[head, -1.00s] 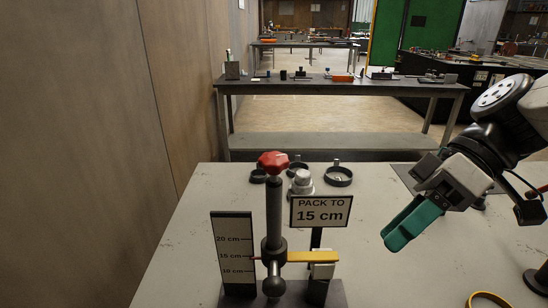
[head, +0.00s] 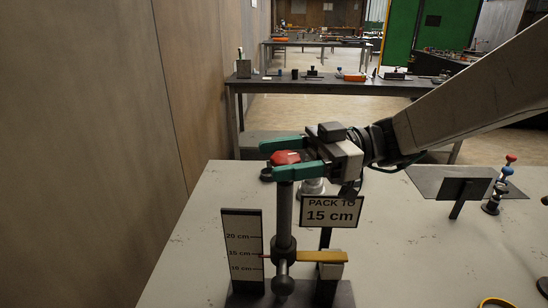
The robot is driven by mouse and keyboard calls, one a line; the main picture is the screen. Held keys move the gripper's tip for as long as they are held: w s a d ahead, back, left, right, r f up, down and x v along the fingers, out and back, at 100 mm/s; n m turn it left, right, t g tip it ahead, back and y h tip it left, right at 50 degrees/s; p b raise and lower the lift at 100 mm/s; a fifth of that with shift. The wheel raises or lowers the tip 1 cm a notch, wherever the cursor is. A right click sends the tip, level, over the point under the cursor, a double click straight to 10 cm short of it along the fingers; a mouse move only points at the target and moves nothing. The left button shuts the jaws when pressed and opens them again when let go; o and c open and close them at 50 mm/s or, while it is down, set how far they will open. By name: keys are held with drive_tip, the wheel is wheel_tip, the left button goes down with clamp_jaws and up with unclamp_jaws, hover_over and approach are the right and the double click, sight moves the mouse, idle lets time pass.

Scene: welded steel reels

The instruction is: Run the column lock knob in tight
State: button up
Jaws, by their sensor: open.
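A red lobed knob (head: 286,157) tops the dark upright column (head: 284,206). My gripper (head: 269,160) is open, with one teal finger behind the red knob and one in front. I cannot tell whether either finger touches it. Lower on the column sits a dark collar (head: 280,252) with a round dark ball knob (head: 282,286) on its front. A yellow bar (head: 320,256) runs right from the collar. A scale plate (head: 242,250) stands to the left, and a small red pointer is near its 15 cm mark. Which knob is the lock knob is not labelled.
A sign reading "PACK TO 15 cm" (head: 331,211) stands just right of the column, below my gripper. A dark panel (head: 463,189) and a stack of coloured pieces (head: 499,187) stand at right. A yellow ring (head: 497,303) lies near the front edge. The left tabletop is clear.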

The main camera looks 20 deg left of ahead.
drive_tip(key=shift+x, duration=0.75)
drive_tip(key=c, duration=1)
